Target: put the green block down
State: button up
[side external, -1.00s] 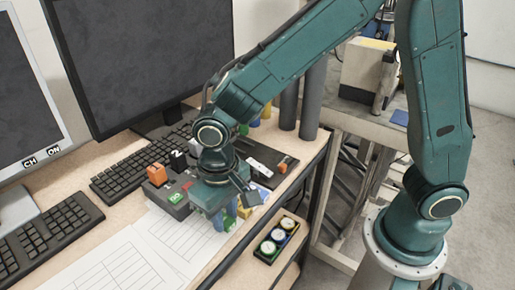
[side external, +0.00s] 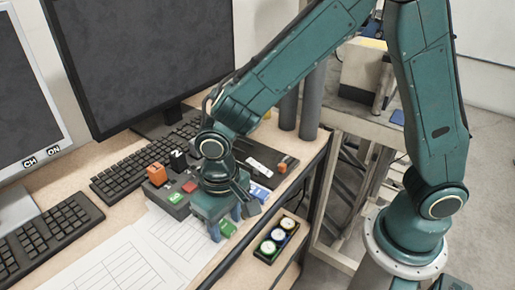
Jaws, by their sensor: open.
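The green block (side external: 227,228) is low at the front edge of the desk, beside the white printed sheets. My gripper (side external: 225,223) points down over it with its fingers apart, one on the left and one on the right of the block. Part of the block is hidden by the gripper. It appears to rest on the desk surface, but I cannot tell whether a finger touches it.
A grey control box (side external: 172,195) with an orange block (side external: 157,174) and a black block marked 2 (side external: 178,160) is just left of my gripper. Keyboards and monitors stand behind.

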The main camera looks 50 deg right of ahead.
aim_at(226, 226)
jog(key=shift+r, duration=0.15)
notch_tip(226, 226, up, 12)
dwell(0.7)
dwell(0.5)
jog(key=s+d+r+t, duration=0.2)
jog(key=s+d, duration=0.4)
jog(key=d, duration=0.4)
jog(key=s+d+r+t, duration=0.3)
jog(key=s+d, duration=0.4)
jog(key=d, duration=0.3)
jog(key=shift+s+d+r+t, duration=0.25)
jog(key=shift+r+t, duration=0.05)
jog(key=shift+r, duration=0.6)
